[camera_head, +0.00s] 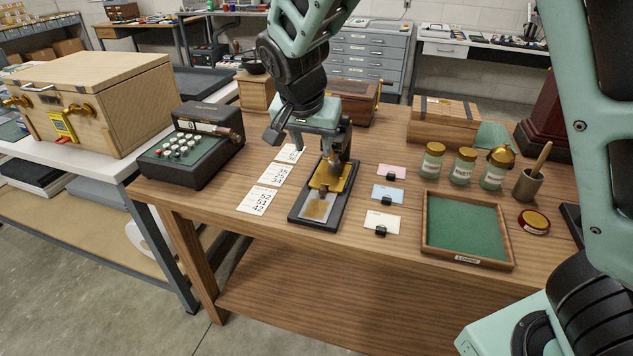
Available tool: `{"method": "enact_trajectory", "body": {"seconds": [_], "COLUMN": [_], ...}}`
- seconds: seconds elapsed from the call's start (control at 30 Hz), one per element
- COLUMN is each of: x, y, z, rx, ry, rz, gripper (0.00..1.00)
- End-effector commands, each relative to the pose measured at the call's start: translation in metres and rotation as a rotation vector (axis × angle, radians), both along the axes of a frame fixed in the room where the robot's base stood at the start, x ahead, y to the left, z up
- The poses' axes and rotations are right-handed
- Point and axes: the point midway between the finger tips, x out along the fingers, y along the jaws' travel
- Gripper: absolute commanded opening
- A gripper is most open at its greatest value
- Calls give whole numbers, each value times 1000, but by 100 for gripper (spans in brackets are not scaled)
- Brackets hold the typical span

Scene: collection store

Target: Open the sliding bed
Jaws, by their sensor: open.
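A small device with a black base (297,215) stands on the wooden table. It carries a brass-coloured plate (330,180), with a paler flat bed piece (318,208) at its front end. My gripper (334,163) reaches down from above over the brass plate. Its jaws are open, and nothing shows between them. The fingertips are close to the device, but I cannot tell whether they touch it. My wrist and gripper hide much of the device's rear part.
Number cards (259,200) lie left of the device, beside a black keyed machine (194,145). Small coloured cards in holders (383,221) stand to the right, then a green-lined tray (465,229) and labelled jars (464,166). The table front is clear.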

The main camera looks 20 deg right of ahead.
Motion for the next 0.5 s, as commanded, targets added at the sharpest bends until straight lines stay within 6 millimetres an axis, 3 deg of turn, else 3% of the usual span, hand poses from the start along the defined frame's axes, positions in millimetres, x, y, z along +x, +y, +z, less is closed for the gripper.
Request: {"method": "enact_trajectory", "body": {"seconds": [0.5], "x": [29], "y": [-24], "z": [-90], "rx": [-3], "ry": [6], "rz": [-2], "gripper": [42]}}
